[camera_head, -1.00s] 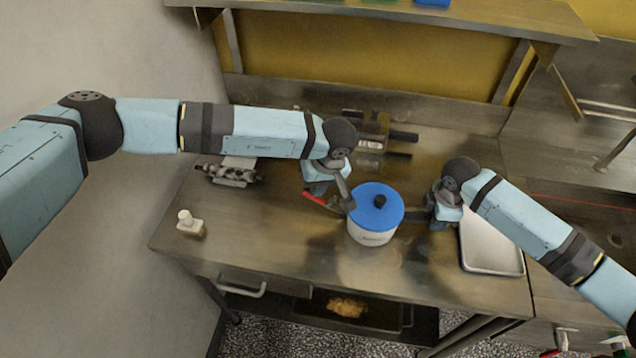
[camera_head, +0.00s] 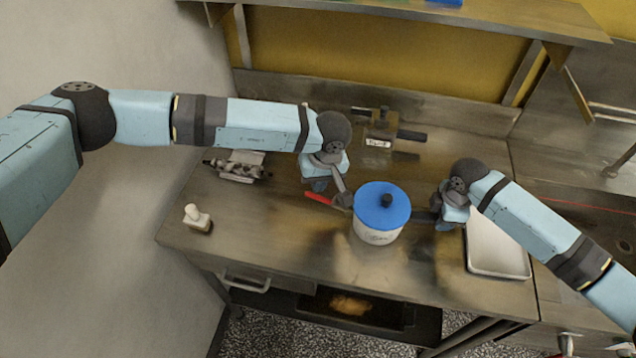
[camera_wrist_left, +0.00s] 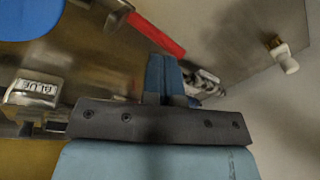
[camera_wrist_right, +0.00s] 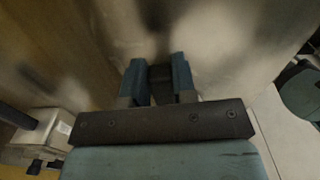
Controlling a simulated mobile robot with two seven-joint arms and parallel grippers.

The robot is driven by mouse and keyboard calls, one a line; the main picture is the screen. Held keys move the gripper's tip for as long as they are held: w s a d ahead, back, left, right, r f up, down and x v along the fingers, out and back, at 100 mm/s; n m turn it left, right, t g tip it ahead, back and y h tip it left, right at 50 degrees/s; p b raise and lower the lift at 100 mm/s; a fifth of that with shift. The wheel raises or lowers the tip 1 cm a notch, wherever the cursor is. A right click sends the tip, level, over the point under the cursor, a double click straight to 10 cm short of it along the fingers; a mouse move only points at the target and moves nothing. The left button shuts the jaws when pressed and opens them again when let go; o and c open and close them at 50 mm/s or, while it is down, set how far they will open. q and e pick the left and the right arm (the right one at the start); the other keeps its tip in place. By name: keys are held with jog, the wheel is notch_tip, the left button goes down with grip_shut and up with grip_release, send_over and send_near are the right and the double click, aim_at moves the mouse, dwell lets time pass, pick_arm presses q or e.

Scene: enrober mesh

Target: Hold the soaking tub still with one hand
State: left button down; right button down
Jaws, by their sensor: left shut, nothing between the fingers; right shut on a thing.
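The soaking tub, white with a blue lid (camera_head: 382,208) and a black knob, stands upright on the steel table; the lid's edge also shows in the left wrist view (camera_wrist_left: 22,15). My right gripper (camera_head: 436,216) is at the tub's right side, shut on a dark bar-like part that reaches toward the tub, probably its handle. In the right wrist view the fingers (camera_wrist_right: 158,78) flank this dark part against the pale tub wall. My left gripper (camera_head: 318,186) is shut and empty, left of the tub, close to a red-handled tool (camera_head: 321,200). Its fingers (camera_wrist_left: 163,75) are together.
A block labelled BLUE (camera_wrist_left: 35,90) with dark bars lies behind the tub. A metal tray (camera_head: 497,250) is under my right arm. The table's front middle is clear.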

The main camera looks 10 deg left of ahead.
pick_arm(q)
notch_tip(320, 180, up, 13)
jog(key=w+d, duration=0.1)
jog(key=d, duration=0.1)
jog(key=shift+w, duration=0.4)
jog(key=shift+d, duration=0.1)
pick_arm(e)
jog(key=c, duration=0.8)
grip_release()
jog(key=shift+c, duration=0.2)
jog(key=shift+r, duration=0.15)
